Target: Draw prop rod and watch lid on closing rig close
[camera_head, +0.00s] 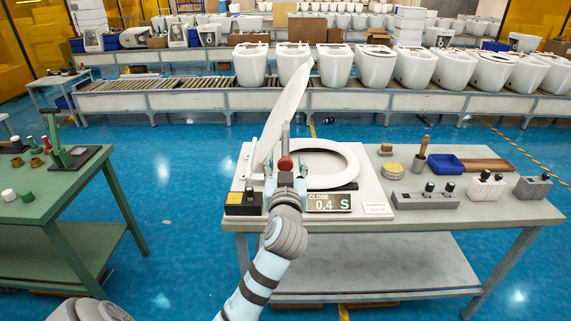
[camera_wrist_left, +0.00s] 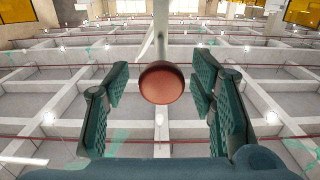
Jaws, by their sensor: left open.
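The closing rig (camera_head: 243,177) sits at the left end of the grey worktable. Its white lid (camera_head: 287,105) stands raised and tilted beside the white seat ring (camera_head: 345,152). The prop rod (camera_head: 285,139) is a grey upright bar with a red knob (camera_head: 285,163) at its lower end. My left gripper (camera_head: 285,172) is in front of the rig, at the knob. In the left wrist view the red knob (camera_wrist_left: 161,82) shows between the two spread green fingers, with clear gaps on both sides. Whether the rod touches the lid is hard to tell. My right gripper is out of view.
A display (camera_head: 329,203) on the rig reads CLOSE 0.4 S. A blue tray (camera_head: 445,163), a yellow round tin (camera_head: 392,171) and grey fixtures (camera_head: 425,200) stand to the right. A green table (camera_head: 52,201) is at left. Toilets line a conveyor (camera_head: 190,100) behind.

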